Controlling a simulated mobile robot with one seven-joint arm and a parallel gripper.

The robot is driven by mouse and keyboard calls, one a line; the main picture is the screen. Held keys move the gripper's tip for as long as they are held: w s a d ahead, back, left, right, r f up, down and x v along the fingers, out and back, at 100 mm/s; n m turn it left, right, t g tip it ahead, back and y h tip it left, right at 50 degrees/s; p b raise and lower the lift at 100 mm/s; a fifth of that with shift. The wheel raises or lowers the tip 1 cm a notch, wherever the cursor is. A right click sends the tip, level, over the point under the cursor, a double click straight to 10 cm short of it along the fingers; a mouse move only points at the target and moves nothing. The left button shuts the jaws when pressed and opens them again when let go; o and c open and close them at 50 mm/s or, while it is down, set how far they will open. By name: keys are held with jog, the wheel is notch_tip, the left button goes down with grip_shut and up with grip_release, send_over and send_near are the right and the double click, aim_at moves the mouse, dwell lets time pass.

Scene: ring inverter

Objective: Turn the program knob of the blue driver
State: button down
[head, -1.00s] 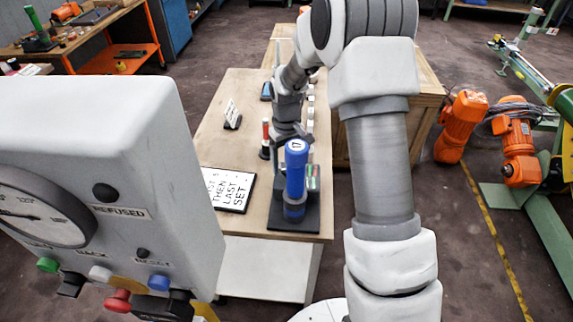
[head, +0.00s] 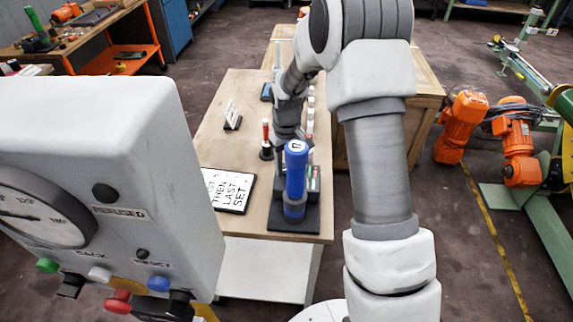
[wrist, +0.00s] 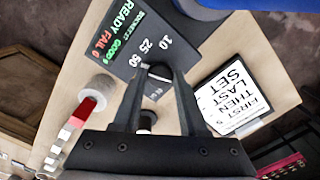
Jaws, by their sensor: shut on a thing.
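The blue driver (head: 296,175) stands upright in a dark base on the wooden bench in the head view. A blue part of it (wrist: 212,7) shows at the top edge of the wrist view. The dark program knob (wrist: 160,70) sits on the grey panel, beside the marks 10, 25 and 50. My gripper (wrist: 160,77) is shut on the knob, with a finger on each side that partly hides it. The panel's display (wrist: 126,32) shows READY, FAIL and GOOD lines. In the head view my gripper's tips and the knob are hidden behind the driver.
A sign reading FIRST THEN LAST SET (head: 229,190) lies left of the driver. A red-topped post (head: 266,140) and a small upright card (head: 232,115) stand farther back. A grey cabinet with a gauge (head: 110,170) fills the left foreground. Orange motors (head: 461,124) stand at right.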

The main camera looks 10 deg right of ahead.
jog(key=n, duration=0.4)
jog(key=shift+n+p, duration=0.45)
jog(key=shift+n, duration=1.45)
jog(key=shift+c, duration=2.3)
grip_release()
jog(key=shift+r, duration=0.1)
